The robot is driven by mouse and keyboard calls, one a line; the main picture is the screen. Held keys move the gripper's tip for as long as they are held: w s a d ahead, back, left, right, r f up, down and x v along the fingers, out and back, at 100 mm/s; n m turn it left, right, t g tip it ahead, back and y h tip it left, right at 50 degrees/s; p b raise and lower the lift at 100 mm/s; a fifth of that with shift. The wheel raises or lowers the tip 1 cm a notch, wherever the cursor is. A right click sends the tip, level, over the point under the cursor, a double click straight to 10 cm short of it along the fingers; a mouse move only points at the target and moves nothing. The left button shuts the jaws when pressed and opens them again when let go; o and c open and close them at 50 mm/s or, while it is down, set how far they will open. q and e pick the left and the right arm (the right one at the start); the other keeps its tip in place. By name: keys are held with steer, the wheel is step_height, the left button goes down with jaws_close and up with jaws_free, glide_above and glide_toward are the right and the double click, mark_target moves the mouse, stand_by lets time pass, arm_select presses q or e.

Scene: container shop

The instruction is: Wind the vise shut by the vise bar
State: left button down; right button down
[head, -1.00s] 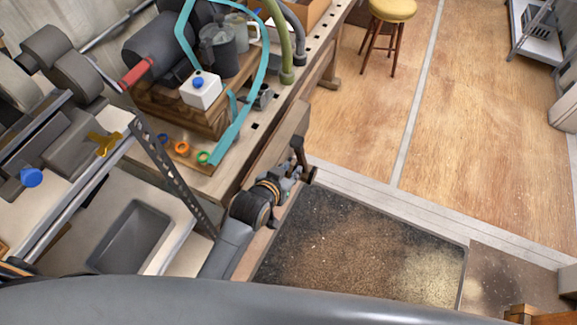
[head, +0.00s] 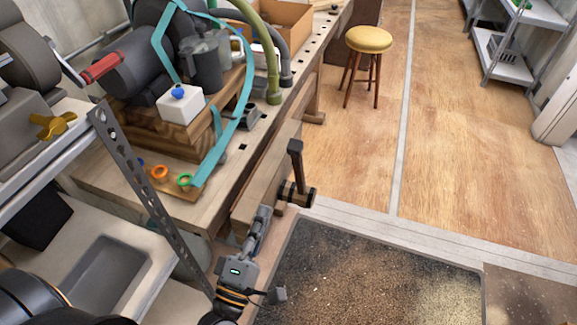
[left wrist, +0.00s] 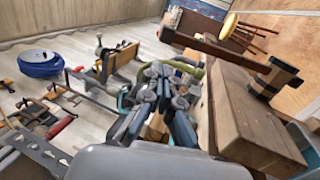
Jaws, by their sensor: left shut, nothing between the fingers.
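The vise is on the near side of the workbench, with a long wooden jaw (head: 268,178); the jaw also shows large in the left wrist view (left wrist: 250,118). The dark vise bar (head: 296,168) stands up from the screw hub on the jaw's outer face. In the left wrist view the bar (left wrist: 222,52) slants past the jaw's far end. My left gripper (head: 263,213) is shut and empty, low beside the jaw's near end, apart from the bar. Its fingers (left wrist: 163,78) are together in the left wrist view. My right gripper is not in view.
The workbench (head: 215,205) carries a machine, a white box (head: 180,104), grey jugs and a teal strap. A perforated metal post (head: 150,200) stands at left. A yellow stool (head: 369,40) stands beyond the vise. A dark mat (head: 370,270) covers free floor at right.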

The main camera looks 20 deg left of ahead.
mark_target(288, 150)
arm_select(q)
steer(key=shift+p+x, duration=1.95)
steer(key=shift+x, duration=4.7)
